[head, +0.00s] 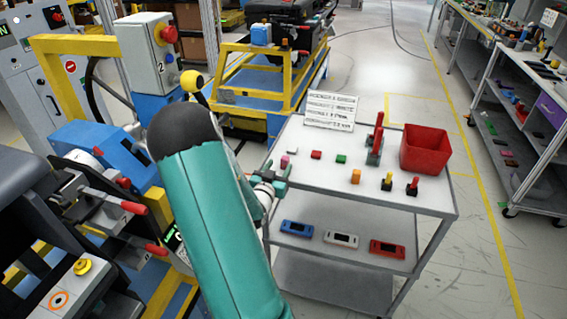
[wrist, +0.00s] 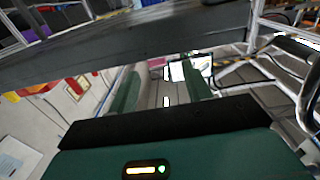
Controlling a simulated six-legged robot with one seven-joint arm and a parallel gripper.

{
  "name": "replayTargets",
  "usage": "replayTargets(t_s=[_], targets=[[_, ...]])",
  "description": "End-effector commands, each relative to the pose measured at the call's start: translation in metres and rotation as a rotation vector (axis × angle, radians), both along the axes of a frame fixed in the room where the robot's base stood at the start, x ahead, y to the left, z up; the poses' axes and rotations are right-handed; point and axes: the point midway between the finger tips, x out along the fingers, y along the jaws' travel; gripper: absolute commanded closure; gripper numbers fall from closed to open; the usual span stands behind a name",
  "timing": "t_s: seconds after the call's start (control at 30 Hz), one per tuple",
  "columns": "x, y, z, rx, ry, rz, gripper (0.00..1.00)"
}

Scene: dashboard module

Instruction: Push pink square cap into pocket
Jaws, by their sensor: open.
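A small pink block (head: 285,160), which looks like the pink cap, sits on the top shelf of the grey trolley, near its left edge. My gripper (head: 268,183) is at the trolley's left edge, just below and left of the pink block in the picture, and apart from it as far as I can tell. In the wrist view, my gripper (wrist: 163,86) shows two green fingers spread apart with nothing between them. The pink cap cannot be made out in the wrist view. I cannot make out the pocket in either view.
The trolley (head: 437,203) also carries red (head: 316,154), green (head: 341,159) and orange (head: 355,177) blocks, a red bin (head: 424,150) and a sign (head: 331,109). A machine with red-handled clamps (head: 132,207) stands left of my arm. Floor right of the trolley is clear.

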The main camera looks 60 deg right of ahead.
Motion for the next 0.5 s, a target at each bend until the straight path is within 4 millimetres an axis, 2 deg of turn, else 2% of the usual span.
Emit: replayTargets(t_s=[0.1, 0.33, 0.5], targets=[[0.002, -0.017, 0.0, -0.001, -0.001, -0.001, 0.51], [0.004, -0.036, 0.0, -0.001, 0.0, -0.001, 0.51], [0.006, -0.063, 0.001, -0.001, -0.001, -0.001, 0.51]])
